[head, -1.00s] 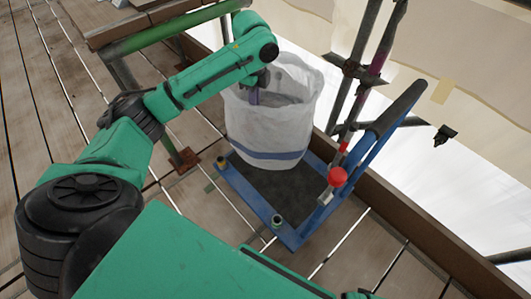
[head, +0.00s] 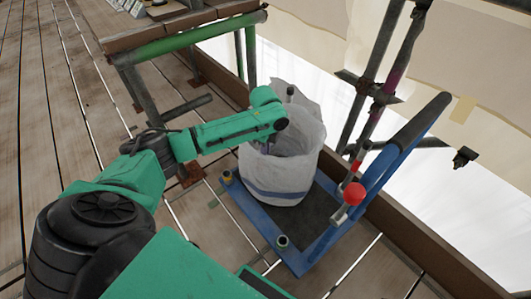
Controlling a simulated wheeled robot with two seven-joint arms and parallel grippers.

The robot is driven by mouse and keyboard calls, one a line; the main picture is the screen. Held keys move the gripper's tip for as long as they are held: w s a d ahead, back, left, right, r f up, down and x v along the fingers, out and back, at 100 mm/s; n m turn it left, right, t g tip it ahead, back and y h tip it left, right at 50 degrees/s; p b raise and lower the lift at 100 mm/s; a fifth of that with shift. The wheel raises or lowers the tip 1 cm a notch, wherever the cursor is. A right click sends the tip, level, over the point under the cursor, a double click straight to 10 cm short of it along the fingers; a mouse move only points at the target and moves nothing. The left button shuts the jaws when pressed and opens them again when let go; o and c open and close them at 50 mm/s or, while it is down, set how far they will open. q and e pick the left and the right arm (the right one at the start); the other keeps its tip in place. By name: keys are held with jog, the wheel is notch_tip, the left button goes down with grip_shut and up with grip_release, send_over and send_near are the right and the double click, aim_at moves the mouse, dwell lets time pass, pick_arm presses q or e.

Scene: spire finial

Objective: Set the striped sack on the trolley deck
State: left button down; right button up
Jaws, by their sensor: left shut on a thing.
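The striped sack (head: 286,175) is white with a blue band low on its side and an open, slightly lopsided top. It is over the back left part of the trolley deck (head: 316,213), a dark panel in a blue frame. Its base seems to touch the deck, but I cannot tell for sure whether it bears its weight there. My left gripper (head: 270,143) reaches in from the left and is shut on the sack near its rim; the sack's wall and my arm partly hide the fingers. My right gripper is not in view.
The trolley has a blue push handle (head: 400,140) at its right and a red knob (head: 354,193). A green rail (head: 195,37) and rusty posts stand behind my arm. Scaffold poles (head: 372,90) rise behind the trolley. A toe board edges the plank floor (head: 40,120).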

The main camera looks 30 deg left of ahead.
pick_arm(q)
jog(key=c, duration=1.4)
grip_release()
jog(key=shift+f, duration=0.1)
jog(key=o, duration=0.4)
notch_tip(320, 180, up, 12)
jog(key=p, duration=0.3)
jog(key=shift+r, duration=0.2)
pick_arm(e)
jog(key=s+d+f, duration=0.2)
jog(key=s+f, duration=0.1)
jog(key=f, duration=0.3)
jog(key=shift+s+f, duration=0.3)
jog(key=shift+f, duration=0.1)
